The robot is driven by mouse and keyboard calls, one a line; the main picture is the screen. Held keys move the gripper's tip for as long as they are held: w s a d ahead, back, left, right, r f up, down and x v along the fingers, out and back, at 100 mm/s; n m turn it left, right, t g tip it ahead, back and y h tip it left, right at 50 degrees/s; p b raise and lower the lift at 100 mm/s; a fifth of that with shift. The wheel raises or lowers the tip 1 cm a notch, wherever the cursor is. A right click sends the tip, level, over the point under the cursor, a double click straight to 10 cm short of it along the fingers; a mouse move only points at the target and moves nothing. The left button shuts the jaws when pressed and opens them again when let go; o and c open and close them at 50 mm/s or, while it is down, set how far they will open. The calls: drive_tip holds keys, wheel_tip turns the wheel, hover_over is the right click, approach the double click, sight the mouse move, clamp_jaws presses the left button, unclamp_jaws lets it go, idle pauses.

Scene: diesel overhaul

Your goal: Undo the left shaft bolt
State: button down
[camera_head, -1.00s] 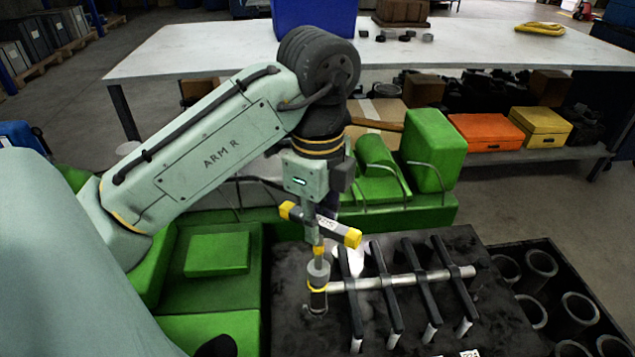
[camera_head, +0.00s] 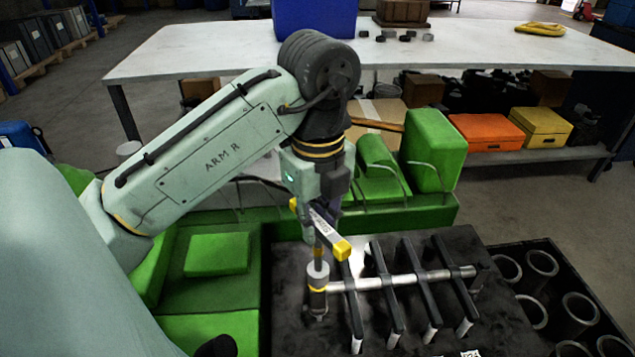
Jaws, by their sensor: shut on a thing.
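My gripper (camera_head: 322,205) is shut on the grey cross handle of a T-shaped wrench (camera_head: 324,228) with yellow ends. The left shaft bolt is hidden, apparently under the socket. I cannot tell how far the bolt has turned.
Green engine covers (camera_head: 217,254) lie left of and behind the dark block (camera_head: 289,262). A dark crate of cylinder liners (camera_head: 541,262) stands at the right. A white-topped workbench (camera_head: 210,50) stands behind, with orange (camera_head: 486,132) and yellow (camera_head: 540,125) boxes on its lower shelf.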

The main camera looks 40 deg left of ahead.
drive_tip(key=shift+f, duration=0.5)
drive_tip(key=shift+r+n, duration=0.1)
drive_tip(key=shift+n, duration=1.5)
drive_tip(key=c, duration=2.1)
unclamp_jaws()
clamp_jaws()
drive_tip(key=shift+r, duration=0.1)
